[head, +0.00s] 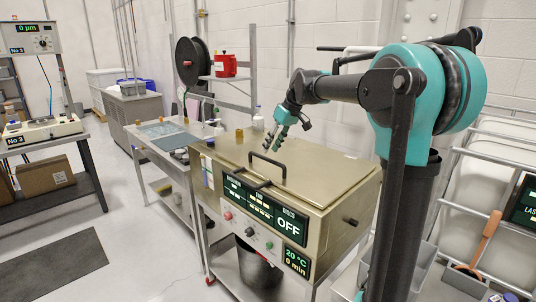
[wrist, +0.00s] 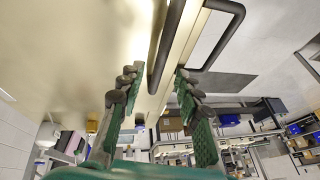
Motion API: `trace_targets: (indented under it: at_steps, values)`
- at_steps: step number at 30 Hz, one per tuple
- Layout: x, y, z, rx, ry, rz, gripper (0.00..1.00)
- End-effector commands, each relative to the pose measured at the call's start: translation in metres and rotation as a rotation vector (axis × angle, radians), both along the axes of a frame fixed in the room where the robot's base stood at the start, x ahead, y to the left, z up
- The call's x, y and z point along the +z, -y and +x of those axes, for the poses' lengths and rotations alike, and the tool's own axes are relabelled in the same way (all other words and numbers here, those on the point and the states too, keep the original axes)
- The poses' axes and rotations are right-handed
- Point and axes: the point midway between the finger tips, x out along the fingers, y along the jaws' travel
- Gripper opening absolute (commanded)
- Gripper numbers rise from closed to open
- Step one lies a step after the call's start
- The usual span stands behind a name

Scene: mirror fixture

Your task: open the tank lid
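The tank (head: 345,225) is a beige-gold box with a flat closed lid (head: 315,175). A black arched handle (head: 268,156) stands on the lid, and a second dark handle (head: 250,187) is at the front edge. My gripper (head: 272,148) hangs over the left rear part of the lid, behind the arched handle in the head view. In the wrist view its two green fingers (wrist: 157,78) are spread apart. A dark handle bar (wrist: 166,45) shows between the fingertips, with no visible contact. A black loop handle (wrist: 238,25) is further right, and the pale lid (wrist: 65,60) fills the left.
A control panel (head: 265,208) showing "OFF" is on the tank's front. A metal bench (head: 160,150) with a spool (head: 189,62) and a red container (head: 226,65) stands behind left. A rack (head: 490,190) is at the right. Open floor (head: 125,215) lies at the left.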

Motion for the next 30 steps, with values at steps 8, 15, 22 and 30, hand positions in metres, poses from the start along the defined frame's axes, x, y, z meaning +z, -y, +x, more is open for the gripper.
trace_targets:
  at_steps: [8,15,22,30]
  values:
    - [-0.030,-0.013,0.004,0.000,0.000,0.000,0.34]
    - [-0.034,-0.015,0.005,0.000,0.000,0.000,0.34]
    - [-0.034,-0.015,0.005,0.000,0.000,0.000,0.22]
    - [-0.034,-0.015,0.005,0.000,0.000,0.000,0.00]
